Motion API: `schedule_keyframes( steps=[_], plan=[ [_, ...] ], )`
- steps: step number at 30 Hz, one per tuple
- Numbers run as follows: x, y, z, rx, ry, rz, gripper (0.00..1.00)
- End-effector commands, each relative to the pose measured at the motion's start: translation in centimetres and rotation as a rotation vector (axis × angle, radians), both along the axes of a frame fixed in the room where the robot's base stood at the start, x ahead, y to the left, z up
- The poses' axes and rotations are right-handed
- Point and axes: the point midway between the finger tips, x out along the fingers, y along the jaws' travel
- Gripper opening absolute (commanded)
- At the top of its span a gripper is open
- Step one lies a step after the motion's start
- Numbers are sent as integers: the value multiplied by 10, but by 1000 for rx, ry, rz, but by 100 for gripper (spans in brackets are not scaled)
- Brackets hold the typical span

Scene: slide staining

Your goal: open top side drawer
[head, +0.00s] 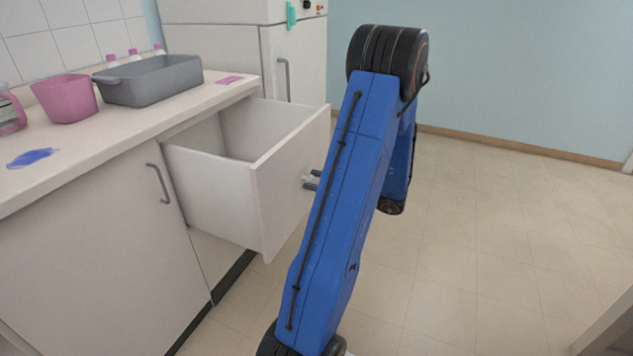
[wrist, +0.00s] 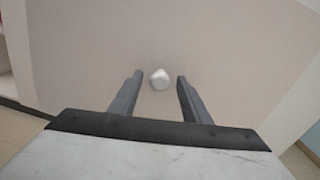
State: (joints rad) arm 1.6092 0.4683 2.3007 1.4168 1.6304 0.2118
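The top side drawer (head: 283,185) is pulled well out of the white counter cabinet in the head view, and the visible part of its inside is bare. In the wrist view its pale front (wrist: 215,45) fills most of the picture, with a round whitish knob (wrist: 160,79) in the middle. My gripper (wrist: 160,77) is open in front of the drawer, with one finger on each side of the knob and a gap to both. In the head view the fingertips (head: 312,181) show by the drawer front; my blue arm hides the rest of the gripper.
On the counter (head: 120,128) stand a grey basin (head: 155,82), a pink container (head: 66,99) and several pink-capped bottles, with a blue patch (head: 32,158) nearby. A handled cabinet door (head: 85,250) is left of the drawer. Tiled floor (head: 480,240) on the right is clear.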

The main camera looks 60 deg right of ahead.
Motion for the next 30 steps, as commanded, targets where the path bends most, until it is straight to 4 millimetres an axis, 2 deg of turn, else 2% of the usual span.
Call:
schedule_keyframes(
  steps=[7,11,30],
  plan=[
    [-3,-1,0,0,0,-1,43],
    [-14,-3,0,0,-1,-3,43],
    [-127,-17,-1,0,0,-4,43]
  ],
)
